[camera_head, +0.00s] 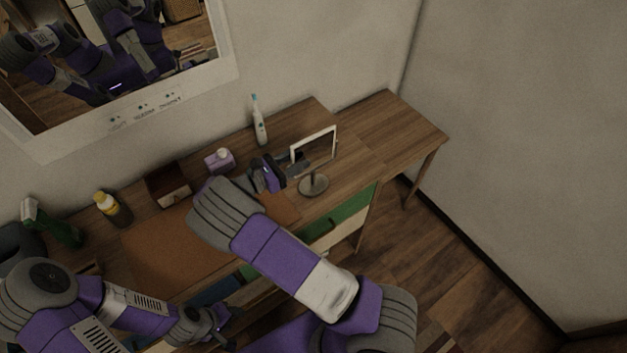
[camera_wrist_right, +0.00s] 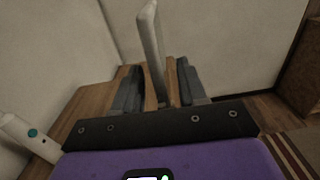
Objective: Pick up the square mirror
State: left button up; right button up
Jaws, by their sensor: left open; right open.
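The square mirror (camera_head: 334,130) has a pale frame and stands upright on a round grey base (camera_head: 313,185) near the right end of the wooden desk. My right gripper (camera_head: 301,164) is open at the mirror's left side, its fingers overlapping the frame in the head view. In the right wrist view the mirror (camera_wrist_right: 151,45) is seen edge-on, rising between the two open fingers (camera_wrist_right: 158,80), with a gap visible on the right. My left gripper (camera_head: 226,322) is open, low in front of the desk and far from the mirror.
A white toothbrush (camera_head: 259,125) stands behind my right gripper. A large wall mirror (camera_head: 190,85) hangs above. A lower side table (camera_head: 400,130) stands right.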

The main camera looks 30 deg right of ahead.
jog(key=shift+d, duration=1.4)
grip_shut()
